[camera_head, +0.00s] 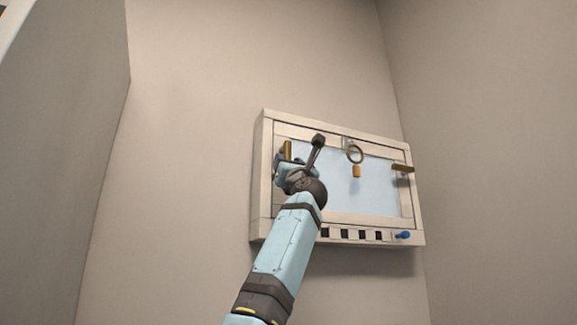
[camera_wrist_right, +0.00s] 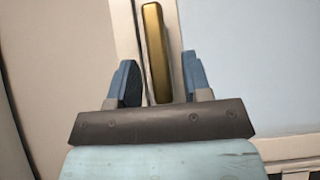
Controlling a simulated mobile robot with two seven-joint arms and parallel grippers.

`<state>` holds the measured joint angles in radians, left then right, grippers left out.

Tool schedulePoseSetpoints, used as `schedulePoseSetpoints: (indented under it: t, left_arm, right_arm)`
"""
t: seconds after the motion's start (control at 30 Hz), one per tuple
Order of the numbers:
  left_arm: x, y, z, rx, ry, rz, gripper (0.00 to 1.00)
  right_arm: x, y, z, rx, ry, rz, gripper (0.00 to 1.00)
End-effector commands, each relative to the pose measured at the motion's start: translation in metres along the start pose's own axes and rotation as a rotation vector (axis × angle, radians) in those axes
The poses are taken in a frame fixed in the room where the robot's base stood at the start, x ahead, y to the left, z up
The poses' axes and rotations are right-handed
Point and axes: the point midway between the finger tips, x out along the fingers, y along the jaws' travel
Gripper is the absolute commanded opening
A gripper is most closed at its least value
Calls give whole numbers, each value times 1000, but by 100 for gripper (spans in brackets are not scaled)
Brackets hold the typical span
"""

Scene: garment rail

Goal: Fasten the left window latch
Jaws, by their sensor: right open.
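The left window latch (camera_head: 288,149) is a brass bar at the left side of the white window frame (camera_head: 261,190). In the right wrist view the latch (camera_wrist_right: 156,50) stands nearly upright. My right gripper (camera_head: 282,160) is at the latch. In the right wrist view my right gripper (camera_wrist_right: 159,70) is open, with one blue finger on each side of the latch's lower part. Gaps show between the fingers and the bar, so they look apart from it. My right wrist hides part of the frame's left side. My left gripper is not in view.
A second brass latch (camera_head: 402,168) sticks out at the frame's right side, roughly level. A blue knob (camera_head: 403,235) and several dark squares line the bottom edge. A grey panel (camera_head: 60,130) stands at left.

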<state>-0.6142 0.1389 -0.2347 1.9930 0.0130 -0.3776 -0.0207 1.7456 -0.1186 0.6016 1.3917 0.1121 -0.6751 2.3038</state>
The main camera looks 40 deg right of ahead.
Motion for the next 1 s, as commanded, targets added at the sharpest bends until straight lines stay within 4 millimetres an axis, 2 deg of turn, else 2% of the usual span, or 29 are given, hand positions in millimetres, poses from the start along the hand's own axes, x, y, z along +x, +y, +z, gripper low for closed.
schedulePoseSetpoints:
  t: [0.17,0.5,0.7,0.83,1.0]
  left_arm:
    - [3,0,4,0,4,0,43]
    - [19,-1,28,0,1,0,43]
    - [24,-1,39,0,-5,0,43]
    - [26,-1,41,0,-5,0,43]
    - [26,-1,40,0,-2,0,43]
  right_arm:
    - [-14,0,-2,1,-1,0,45]
    - [-90,1,-3,2,-2,-1,45]
    - [-124,1,-2,1,0,0,45]
    - [-134,0,-1,1,0,0,45]
    - [-138,1,0,1,0,1,45]
